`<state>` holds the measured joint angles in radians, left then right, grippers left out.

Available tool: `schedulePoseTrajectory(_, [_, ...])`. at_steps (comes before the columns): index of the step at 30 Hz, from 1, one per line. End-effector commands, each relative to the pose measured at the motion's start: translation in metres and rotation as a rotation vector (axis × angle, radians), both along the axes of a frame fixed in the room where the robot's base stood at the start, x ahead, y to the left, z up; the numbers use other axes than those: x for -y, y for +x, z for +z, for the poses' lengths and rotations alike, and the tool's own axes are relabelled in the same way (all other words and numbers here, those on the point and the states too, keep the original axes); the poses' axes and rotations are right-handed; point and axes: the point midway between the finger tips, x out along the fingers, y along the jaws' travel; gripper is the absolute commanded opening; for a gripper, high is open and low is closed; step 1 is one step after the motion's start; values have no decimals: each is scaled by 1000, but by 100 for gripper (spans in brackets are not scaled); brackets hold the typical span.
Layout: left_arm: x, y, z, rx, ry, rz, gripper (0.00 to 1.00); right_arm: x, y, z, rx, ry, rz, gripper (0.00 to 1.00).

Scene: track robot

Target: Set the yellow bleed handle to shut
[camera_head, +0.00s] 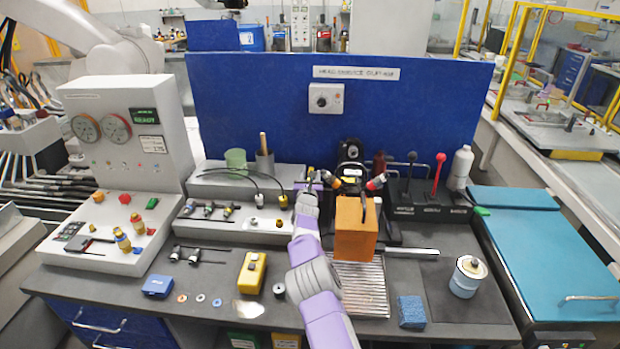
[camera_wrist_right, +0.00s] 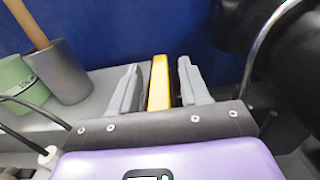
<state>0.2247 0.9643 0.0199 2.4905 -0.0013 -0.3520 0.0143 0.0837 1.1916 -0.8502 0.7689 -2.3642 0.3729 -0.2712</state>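The yellow bleed handle (camera_wrist_right: 159,83) shows in the right wrist view as a narrow upright yellow bar. It stands between the two grey fingers of my right gripper (camera_wrist_right: 160,88). A gap shows on each side of the bar, so the fingers are open around it and appear not to touch it. In the head view my purple and white right arm reaches up the middle to the bench, with its gripper (camera_head: 311,178) beside the orange-brown block (camera_head: 355,230). I cannot make out the handle there; the gripper seems to hide it. My left gripper is not in view.
A blue panel (camera_head: 430,105) stands close behind the gripper. A black rounded body and curved metal tube are at the right in the wrist view. Grey and green cups (camera_wrist_right: 62,72) are at the left. Black and red levers (camera_head: 437,172) stand further right.

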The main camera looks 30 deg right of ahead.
Motion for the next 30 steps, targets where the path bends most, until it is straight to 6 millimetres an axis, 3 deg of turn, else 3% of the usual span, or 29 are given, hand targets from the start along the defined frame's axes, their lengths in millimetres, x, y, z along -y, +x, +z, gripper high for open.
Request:
schedulePoseTrajectory(11, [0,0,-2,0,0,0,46,-3,-6,2,2,0,-6,46])
schedulePoseTrajectory(30, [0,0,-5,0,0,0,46,-42,-53,1,1,1,0,46])
